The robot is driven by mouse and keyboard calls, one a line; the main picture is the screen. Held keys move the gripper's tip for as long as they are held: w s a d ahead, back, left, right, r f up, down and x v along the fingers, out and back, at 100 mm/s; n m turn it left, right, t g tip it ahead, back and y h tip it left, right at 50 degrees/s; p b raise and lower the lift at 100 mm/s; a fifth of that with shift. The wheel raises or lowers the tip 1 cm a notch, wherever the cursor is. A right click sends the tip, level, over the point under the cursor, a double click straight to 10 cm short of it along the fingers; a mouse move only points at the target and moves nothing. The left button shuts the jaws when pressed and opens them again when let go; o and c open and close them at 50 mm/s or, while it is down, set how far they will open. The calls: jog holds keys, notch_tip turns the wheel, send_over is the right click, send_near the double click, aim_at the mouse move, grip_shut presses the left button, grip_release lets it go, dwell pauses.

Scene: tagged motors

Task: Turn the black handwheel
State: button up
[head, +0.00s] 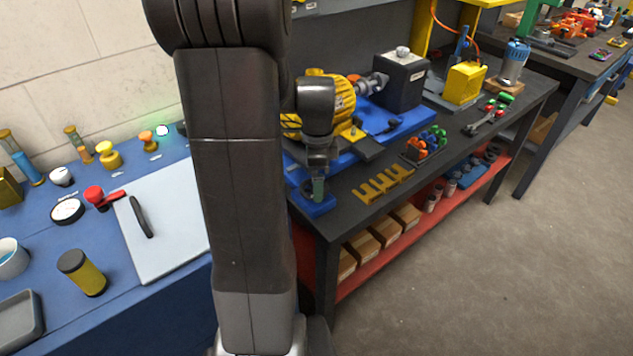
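I cannot make out a black handwheel for certain. The only dark handle-like part on the left panel is a narrow black bar (141,216) on a pale grey plate (172,240). My upright arm covers the middle of the view and hides the plate's right edge and what lies behind it. My gripper (318,186) points down over the near left end of the blue motor base, well to the right of the black bar. It is small and dark here, and whether its fingers are apart or hold anything does not show.
The blue panel (118,314) carries a red-handled valve (95,195), a gauge (67,211), a yellow knob (108,154) and a lit green-ringed button (162,130). The dark bench (470,150) holds a yellow motor (340,92) and a black box (400,80). Floor at right is clear.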

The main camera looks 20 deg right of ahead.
jog(key=shift+w+a+f, duration=0.1)
jog(key=shift+w+f, duration=0.1)
jog(key=shift+f, duration=0.3)
jog(key=shift+w+a+f, duration=0.1)
jog(key=shift+w+f, duration=0.1)
jog(key=shift+f, duration=0.5)
jog(key=c, duration=1)
